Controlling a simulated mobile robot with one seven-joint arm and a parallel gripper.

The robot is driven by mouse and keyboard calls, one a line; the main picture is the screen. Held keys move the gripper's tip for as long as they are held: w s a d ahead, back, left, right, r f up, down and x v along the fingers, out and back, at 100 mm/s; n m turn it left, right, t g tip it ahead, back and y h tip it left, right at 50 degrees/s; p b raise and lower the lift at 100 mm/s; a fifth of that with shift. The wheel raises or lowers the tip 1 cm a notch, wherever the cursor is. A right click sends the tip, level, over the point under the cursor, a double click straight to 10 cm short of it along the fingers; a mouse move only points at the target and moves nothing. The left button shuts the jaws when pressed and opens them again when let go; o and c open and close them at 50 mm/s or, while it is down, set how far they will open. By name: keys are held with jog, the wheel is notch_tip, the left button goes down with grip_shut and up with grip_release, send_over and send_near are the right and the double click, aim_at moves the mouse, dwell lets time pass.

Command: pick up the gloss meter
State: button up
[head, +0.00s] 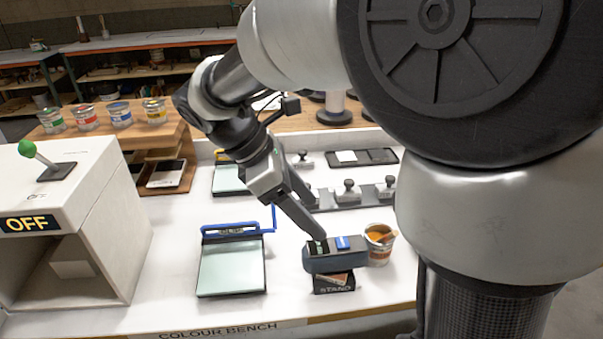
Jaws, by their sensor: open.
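A dark grey block-shaped device with a blue patch on top, which looks like the gloss meter (336,262), rests on a small black box marked STAND (333,284) near the bench's front edge. My gripper (318,222) reaches down from the upper left and is open. Its nearer fingertip is at the device's top left, overlapping it in the picture; I cannot tell whether they touch. The other fingertip shows less clearly behind. Nothing is seen held between the fingers.
A paint can (380,244) with orange contents stands close to the device's right. A blue-handled glass plate (232,264) lies to the left. Several black-knobbed weights (348,192) stand behind. A white OFF cabinet (75,225) fills the left side. My arm hides the right.

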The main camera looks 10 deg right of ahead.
aim_at(339, 244)
jog(key=b+x, duration=0.1)
jog(key=x, duration=0.9)
jog(key=shift+d+f+b, duration=0.15)
jog(key=shift+f+b, duration=0.1)
jog(key=shift+b, duration=0.1)
jog(key=shift+a+b+x, duration=0.1)
jog(key=shift+b+x, duration=0.2)
jog(key=shift+x, duration=1.05)
jog(key=shift+a+b+x, duration=0.15)
jog(key=shift+b+x, duration=0.15)
jog(key=shift+x, duration=1.05)
jog(key=shift+w+f, duration=0.15)
jog(key=shift+c, duration=0.4)
